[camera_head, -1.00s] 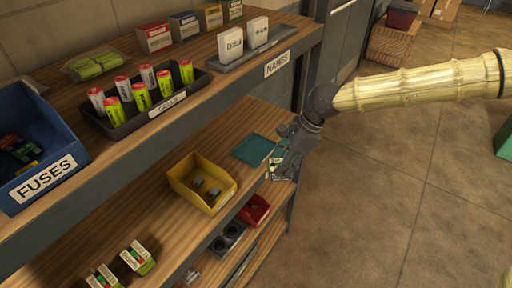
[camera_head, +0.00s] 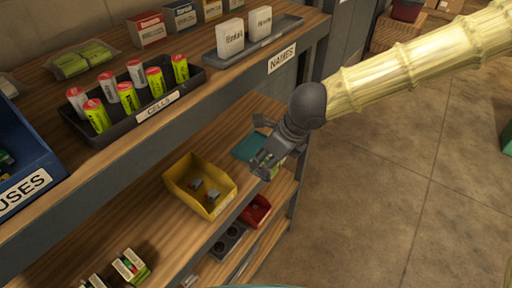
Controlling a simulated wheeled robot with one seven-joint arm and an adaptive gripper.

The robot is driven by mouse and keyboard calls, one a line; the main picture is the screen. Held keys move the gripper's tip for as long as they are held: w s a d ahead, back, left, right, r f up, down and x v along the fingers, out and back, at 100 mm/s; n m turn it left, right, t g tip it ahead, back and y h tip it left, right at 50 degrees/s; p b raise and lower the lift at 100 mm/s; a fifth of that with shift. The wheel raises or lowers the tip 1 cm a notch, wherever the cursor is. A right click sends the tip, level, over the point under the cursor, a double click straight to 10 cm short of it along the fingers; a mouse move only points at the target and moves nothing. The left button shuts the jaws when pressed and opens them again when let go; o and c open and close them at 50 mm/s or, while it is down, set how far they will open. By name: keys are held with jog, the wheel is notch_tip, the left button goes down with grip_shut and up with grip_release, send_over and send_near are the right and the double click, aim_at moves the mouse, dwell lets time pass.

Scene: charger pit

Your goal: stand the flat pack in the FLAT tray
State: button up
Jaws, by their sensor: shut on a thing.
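My gripper (camera_head: 264,146) is over the right end of the lower shelf, in front of a teal flat thing (camera_head: 249,147) that it partly covers. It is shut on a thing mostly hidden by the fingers. A small green and pale patch (camera_head: 277,169) shows at the fingers' lower right and looks like part of a pack. I cannot make out its full shape or tilt. Two other green and white packs (camera_head: 130,266) are at the lower left of the lower shelf. I can read no FLAT label.
A yellow bin (camera_head: 177,182) with small grey parts stands left of my gripper. A red bin (camera_head: 256,211) is lower down. Above are the CELLS tray (camera_head: 117,133), the NAMES tray (camera_head: 222,61) and the upper shelf's edge. Open floor (camera_head: 390,200) lies to the right.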

jog(key=shift+w+r, duration=0.15)
jog(key=shift+w, duration=0.3)
jog(key=w+p, duration=0.1)
jog(key=w, duration=0.4)
jog(key=w+f+p, duration=0.1)
jog(key=w+p, duration=0.1)
jog(key=w, duration=0.3)
jog(key=w+f+p, duration=0.1)
jog(key=w+p, duration=0.1)
jog(key=w, duration=0.3)
jog(key=shift+a, duration=0.2)
jog(key=shift+f+p, duration=0.65)
jog(key=shift+f, duration=0.9)
jog(key=o, duration=1.3)
jog(key=shift+f, duration=0.15)
